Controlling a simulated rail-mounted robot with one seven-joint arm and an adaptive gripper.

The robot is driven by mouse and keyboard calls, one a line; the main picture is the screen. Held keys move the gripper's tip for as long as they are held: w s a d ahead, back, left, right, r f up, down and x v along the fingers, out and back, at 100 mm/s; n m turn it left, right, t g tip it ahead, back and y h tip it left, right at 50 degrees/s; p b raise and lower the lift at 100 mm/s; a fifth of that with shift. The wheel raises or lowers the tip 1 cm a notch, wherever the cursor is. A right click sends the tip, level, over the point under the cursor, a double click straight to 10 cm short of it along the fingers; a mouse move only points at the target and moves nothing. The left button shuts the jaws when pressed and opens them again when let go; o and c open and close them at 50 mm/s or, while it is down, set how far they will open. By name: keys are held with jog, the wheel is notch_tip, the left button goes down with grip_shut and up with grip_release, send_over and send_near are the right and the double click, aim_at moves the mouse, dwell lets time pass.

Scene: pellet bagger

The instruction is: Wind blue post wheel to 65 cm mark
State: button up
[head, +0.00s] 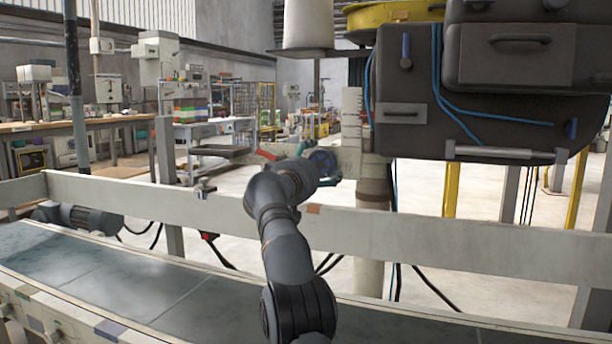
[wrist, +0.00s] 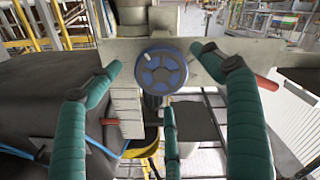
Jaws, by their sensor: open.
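The blue wheel (wrist: 161,71) faces the wrist camera, mounted on a pale plate (wrist: 118,50), with a small white knob on its left rim. My gripper (wrist: 156,59) has green padded fingers and is open. Two fingers spread left and right of the wheel, and a third is below it. I see no clear grip on the rim; contact cannot be told. In the head view the wheel (head: 322,160) is partly hidden behind my gripper (head: 318,165). A pale marked scale (wrist: 126,108) hangs below left of the wheel; its marks are too small to read. It stands upright in the head view (head: 352,106).
Red handles (wrist: 267,83) (wrist: 110,121) stick out either side of the wheel. A dark machine body (head: 490,80) with blue hoses hangs at the upper right. A pale rail (head: 420,235) and a conveyor (head: 110,280) run below my arm.

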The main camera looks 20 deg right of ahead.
aim_at(322, 163)
jog(key=v, duration=0.9)
jog(key=shift+s+a, duration=0.2)
jog(key=shift+s, duration=0.05)
jog(key=shift+w, duration=0.1)
jog(key=x, duration=1.1)
jog(key=shift+w+d, duration=0.25)
jog(key=shift+d, duration=0.05)
dwell(0.4)
